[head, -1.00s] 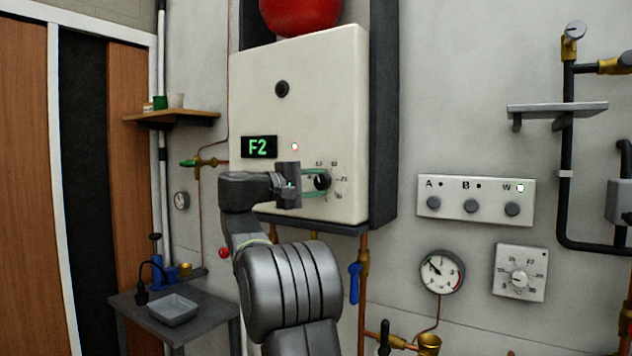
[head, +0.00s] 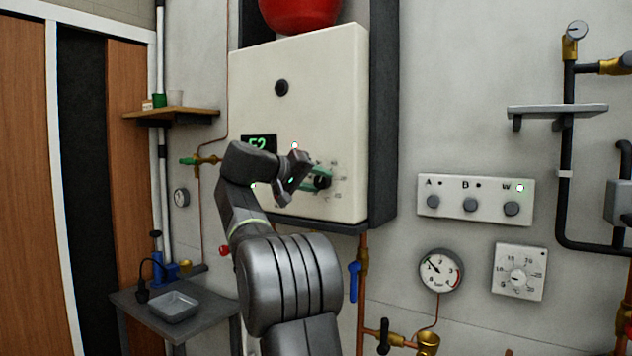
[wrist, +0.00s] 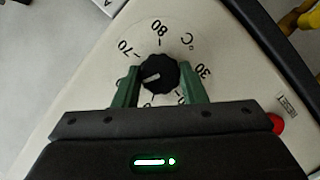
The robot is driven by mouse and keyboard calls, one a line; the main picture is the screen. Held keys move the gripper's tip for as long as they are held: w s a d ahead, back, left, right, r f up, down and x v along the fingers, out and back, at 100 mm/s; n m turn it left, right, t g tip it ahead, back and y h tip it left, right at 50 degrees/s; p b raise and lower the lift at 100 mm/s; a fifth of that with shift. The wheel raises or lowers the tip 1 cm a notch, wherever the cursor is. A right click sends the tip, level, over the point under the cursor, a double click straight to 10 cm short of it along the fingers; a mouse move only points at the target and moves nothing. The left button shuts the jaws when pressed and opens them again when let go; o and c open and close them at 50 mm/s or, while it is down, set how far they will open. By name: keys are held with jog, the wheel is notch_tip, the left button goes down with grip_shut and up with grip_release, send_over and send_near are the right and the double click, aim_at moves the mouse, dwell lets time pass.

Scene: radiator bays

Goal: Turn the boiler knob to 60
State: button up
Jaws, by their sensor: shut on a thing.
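The black boiler knob (head: 322,182) is on the lower right of the cream boiler front (head: 325,95). My gripper (head: 315,180) reaches it from the left, tilted. In the wrist view my gripper (wrist: 160,82) has its green fingers on both sides of the knob (wrist: 160,72), shut on it. The knob's white mark points left and slightly down in that view, below the 70 label, toward the left finger. The label there is mostly hidden by that finger. The 70, 80, 30 and °C markings are readable.
The boiler display (head: 258,142) is partly covered by my arm. A red button (wrist: 276,123) beside a RESET label is close to my gripper in the wrist view. Right of the boiler are a switch panel (head: 455,207), a gauge (head: 441,270) and a thermostat dial (head: 519,272).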

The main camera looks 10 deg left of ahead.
jog(key=shift+f, duration=0.15)
dwell(0.4)
jog(key=o, duration=1)
jog(key=shift+s, duration=0.1)
jog(key=v, duration=1.3)
jog(key=shift+s+a+r+b, duration=0.2)
jog(key=shift+s+r+b, duration=0.1)
jog(key=shift+b, duration=0.1)
jog(key=shift+w+f, duration=0.1)
